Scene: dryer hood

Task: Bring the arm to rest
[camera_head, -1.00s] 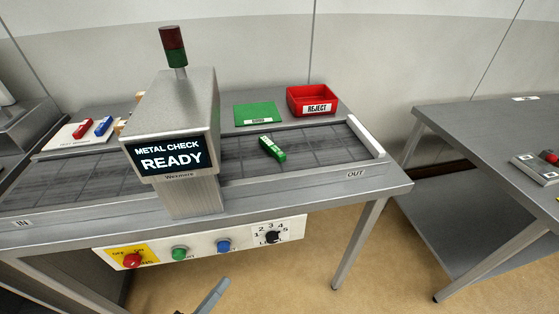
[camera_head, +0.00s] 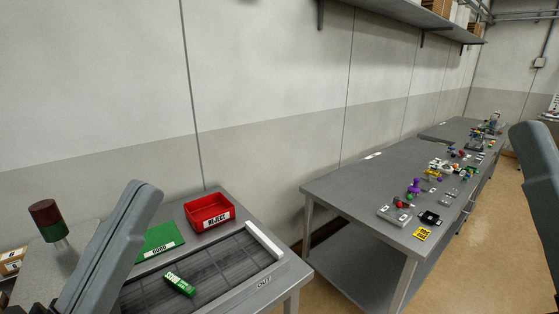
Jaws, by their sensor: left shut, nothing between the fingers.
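A grey, thick part of my left arm (camera_head: 110,245) rises from the bottom edge at the left, in front of the inspection bench. My left gripper is shut with nothing in it; I cannot make out its fingertips clearly. A similar grey part of my right arm (camera_head: 540,170) stands at the right edge. My right gripper is not in view. A green block (camera_head: 180,284) lies on the dark conveyor (camera_head: 225,262), apart from my left arm.
Behind the conveyor are a red REJECT bin (camera_head: 208,211) and a green mat (camera_head: 160,241). A red-and-green lamp (camera_head: 48,220) stands at left. A long grey table (camera_head: 345,190) with several small parts recedes right. A wall shelf (camera_head: 400,15) hangs above. Floor shows between tables.

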